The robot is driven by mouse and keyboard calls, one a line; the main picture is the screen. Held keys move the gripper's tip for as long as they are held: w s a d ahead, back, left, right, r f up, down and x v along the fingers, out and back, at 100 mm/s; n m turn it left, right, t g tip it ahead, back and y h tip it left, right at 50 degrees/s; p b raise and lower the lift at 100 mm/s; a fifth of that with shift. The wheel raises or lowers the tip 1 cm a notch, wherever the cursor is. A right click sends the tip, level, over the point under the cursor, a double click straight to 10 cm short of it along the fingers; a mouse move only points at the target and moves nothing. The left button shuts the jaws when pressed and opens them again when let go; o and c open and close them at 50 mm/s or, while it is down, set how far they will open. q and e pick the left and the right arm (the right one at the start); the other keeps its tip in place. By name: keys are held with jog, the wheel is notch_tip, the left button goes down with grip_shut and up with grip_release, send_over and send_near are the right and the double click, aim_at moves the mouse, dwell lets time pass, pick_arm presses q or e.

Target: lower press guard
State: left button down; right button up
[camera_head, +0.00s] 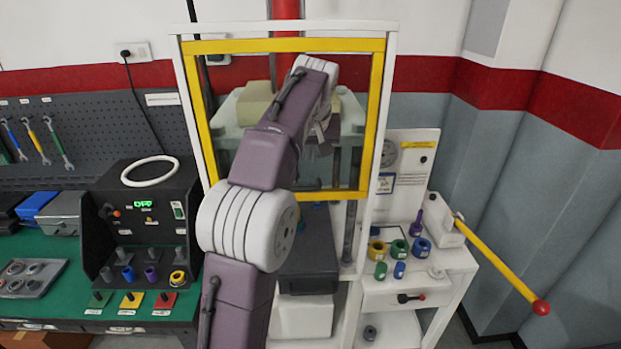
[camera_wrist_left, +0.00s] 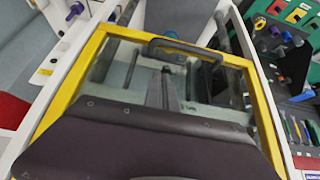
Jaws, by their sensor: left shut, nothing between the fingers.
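The press guard is a clear panel in a yellow frame (camera_head: 283,45), held in the white press frame (camera_head: 388,120). It is raised, with open space below its lower bar. In the left wrist view, the yellow frame (camera_wrist_left: 262,100) carries a dark handle (camera_wrist_left: 185,46) on its far bar. My left arm covers part of the guard in the head view. My left gripper (camera_head: 323,146) hangs in front of the panel, above the lower bar. In the wrist view its fingers (camera_wrist_left: 165,90) are shut and empty, pointing toward the handle and apart from it. My right gripper is not seen.
A yellow lever with a red knob (camera_head: 541,307) sticks out at the right. Colored rings (camera_head: 400,249) sit on the white side bench (camera_head: 455,262). A black control box (camera_head: 142,215) and a green bench (camera_head: 45,250) stand at the left.

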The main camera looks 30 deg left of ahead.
pick_arm(q)
jog(key=x, duration=0.6)
jog(key=shift+a, duration=0.2)
jog(key=shift+s+d+f, duration=0.1)
jog(key=shift+f, duration=0.5)
jog(key=shift+s+d+f, duration=0.1)
jog(key=shift+s+f, duration=0.05)
jog(key=shift+f, duration=0.5)
jog(key=shift+s+d+f+b, duration=0.15)
jog(key=shift+s+f+b, duration=0.15)
jog(key=shift+f, duration=0.25)
jog(key=shift+w, duration=0.15)
notch_tip(320, 180, down, 31)
jog(key=b, duration=2.3)
jog(key=shift+b, duration=0.4)
jog(key=shift+s, duration=0.25)
